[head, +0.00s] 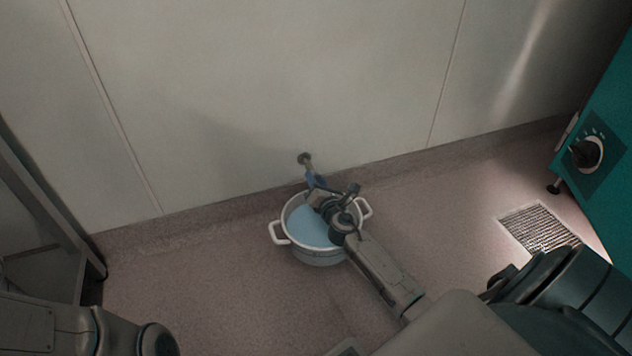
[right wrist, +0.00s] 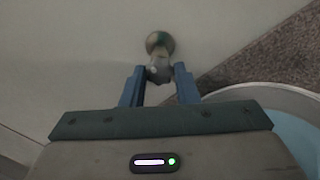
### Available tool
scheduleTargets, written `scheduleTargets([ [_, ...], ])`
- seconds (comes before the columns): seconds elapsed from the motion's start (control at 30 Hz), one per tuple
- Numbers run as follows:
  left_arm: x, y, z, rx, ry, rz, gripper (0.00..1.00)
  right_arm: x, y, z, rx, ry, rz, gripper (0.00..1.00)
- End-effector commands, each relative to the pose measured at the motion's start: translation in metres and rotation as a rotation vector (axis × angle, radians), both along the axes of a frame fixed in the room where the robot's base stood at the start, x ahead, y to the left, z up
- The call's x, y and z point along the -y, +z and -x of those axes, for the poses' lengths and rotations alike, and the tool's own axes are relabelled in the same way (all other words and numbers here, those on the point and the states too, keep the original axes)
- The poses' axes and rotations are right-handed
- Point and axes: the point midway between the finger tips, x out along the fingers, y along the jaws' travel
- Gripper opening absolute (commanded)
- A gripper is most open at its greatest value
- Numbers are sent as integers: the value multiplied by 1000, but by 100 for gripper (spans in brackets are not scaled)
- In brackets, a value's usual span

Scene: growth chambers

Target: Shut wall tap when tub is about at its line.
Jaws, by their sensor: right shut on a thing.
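The wall tap (head: 304,158) sticks out low on the pale wall, and its round base and grey body (right wrist: 159,45) show in the right wrist view. My right gripper (head: 312,180) reaches it from the front; its blue fingers (right wrist: 160,82) are shut on the tap, one on each side. The grey tub (head: 318,259), with a pale rim and two white handles, stands on the floor under the tap. Light blue water (head: 308,226) covers its inside; my gripper and wrist hide part of it. I cannot make out a fill line or a stream. My left gripper is out of view.
A floor drain grate (head: 540,230) lies at the right, beside a teal cabinet (head: 600,160) with a black dial. A grey metal frame (head: 50,220) stands at the left. The floor left of the tub is clear.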

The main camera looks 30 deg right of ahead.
Motion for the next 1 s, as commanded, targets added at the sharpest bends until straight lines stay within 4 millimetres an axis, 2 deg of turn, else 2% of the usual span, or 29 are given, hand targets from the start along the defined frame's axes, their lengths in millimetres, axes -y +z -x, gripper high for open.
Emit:
scheduleTargets([
  [0.6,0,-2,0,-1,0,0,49,0,-1,0,12,0,-55,5],
  [0.63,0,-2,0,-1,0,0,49,0,-1,0,12,0,-55,29],
  [0.73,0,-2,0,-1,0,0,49,0,-1,0,12,-1,-54,49],
  [1.0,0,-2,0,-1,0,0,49,0,0,1,13,0,-53,49],
])
